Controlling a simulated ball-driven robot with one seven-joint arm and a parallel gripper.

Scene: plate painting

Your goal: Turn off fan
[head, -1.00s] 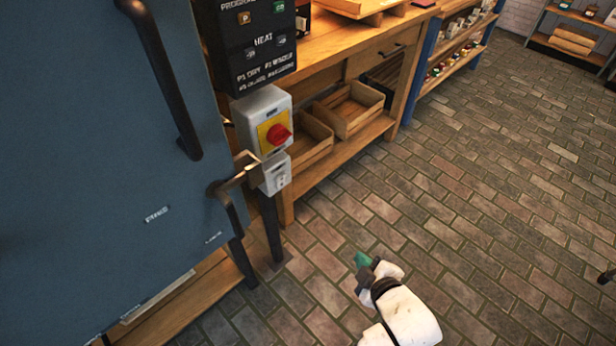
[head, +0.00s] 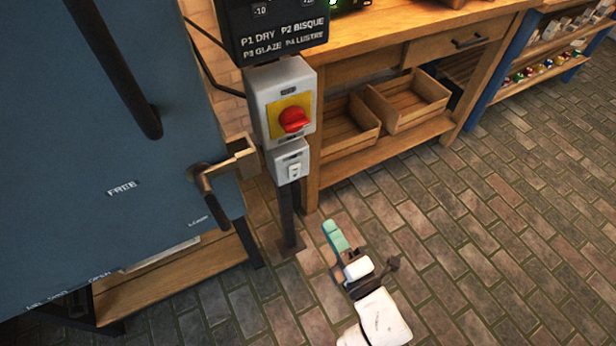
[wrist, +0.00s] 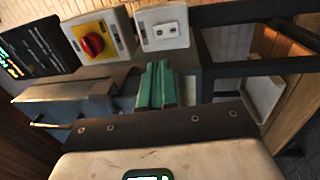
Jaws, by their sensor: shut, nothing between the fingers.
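No fan itself can be made out. A small grey switch box (head: 289,162) with a pale rocker hangs on a post below a bigger grey box with a red rotary knob (head: 292,119) on a yellow plate. In the wrist view the switch box (wrist: 162,27) is just beyond my green fingertips, and the red knob (wrist: 93,44) is to its left. My gripper (head: 329,226) is shut and empty, low and to the right of the post in the head view. It looks apart from the switch box. The small labels on the boxes are unreadable.
A blue kiln door (head: 120,200) with a dark lever handle (head: 203,188) stands at left. A black control panel (head: 280,30) is above the knob. A wooden bench with crates (head: 408,100) is behind at right. The brick floor (head: 480,230) is clear.

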